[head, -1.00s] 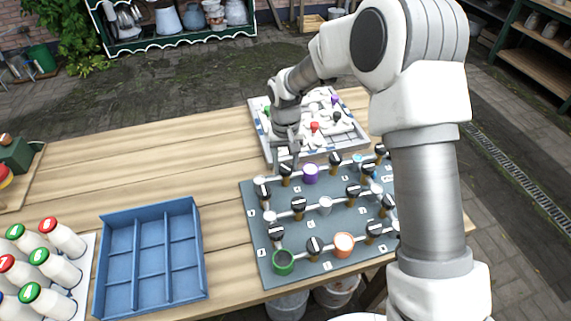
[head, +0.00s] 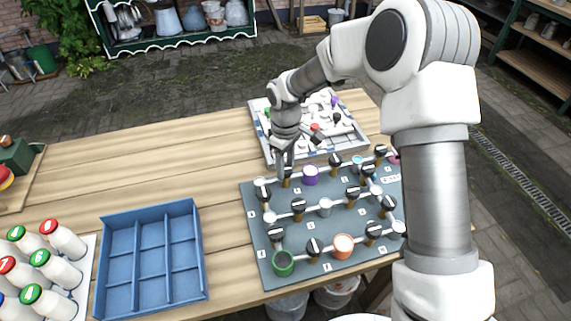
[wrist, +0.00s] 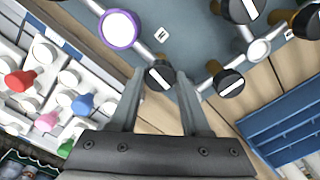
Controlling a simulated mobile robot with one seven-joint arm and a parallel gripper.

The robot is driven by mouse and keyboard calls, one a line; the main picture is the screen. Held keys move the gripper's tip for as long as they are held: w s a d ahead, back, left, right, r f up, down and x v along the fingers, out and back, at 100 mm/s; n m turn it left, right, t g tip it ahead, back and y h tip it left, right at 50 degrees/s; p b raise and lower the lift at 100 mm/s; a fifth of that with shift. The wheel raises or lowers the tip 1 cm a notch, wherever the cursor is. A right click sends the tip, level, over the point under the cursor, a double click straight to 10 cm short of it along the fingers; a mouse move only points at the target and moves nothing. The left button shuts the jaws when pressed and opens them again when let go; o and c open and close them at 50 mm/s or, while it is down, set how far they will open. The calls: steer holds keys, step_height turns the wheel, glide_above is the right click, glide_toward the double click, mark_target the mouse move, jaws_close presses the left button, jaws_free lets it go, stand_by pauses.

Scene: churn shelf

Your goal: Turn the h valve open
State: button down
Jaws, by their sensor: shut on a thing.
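My gripper (head: 285,172) reaches down at the far-left part of the grey valve board (head: 252,215). In the wrist view, my gripper (wrist: 160,82) has its fingers on either side of a black valve knob (wrist: 159,74) with a white stripe, and it is shut on that knob. In the head view the fingers mostly hide the knob; its brown stem (head: 287,183) shows below. A small white label (wrist: 162,34) lies near this valve in the wrist view; its letter looks like an H or N, and I cannot tell which.
A purple-rimmed cup (head: 311,175) sits just right of the held valve. Several other black-knobbed valves stand close by on white pipes. A white tray (head: 262,130) of coloured pieces lies behind. A blue divided crate (head: 104,270) and milk bottles (head: 63,237) stand at left.

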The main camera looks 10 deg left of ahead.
mark_target(286, 169)
steer(key=shift+n, duration=0.6)
steer(key=shift+c, duration=1.8)
jaws_free()
steer(key=shift+r, duration=0.1)
step_height(286, 169, up, 17)
steer(key=shift+r+p, duration=0.15)
steer(key=shift+p, duration=0.25)
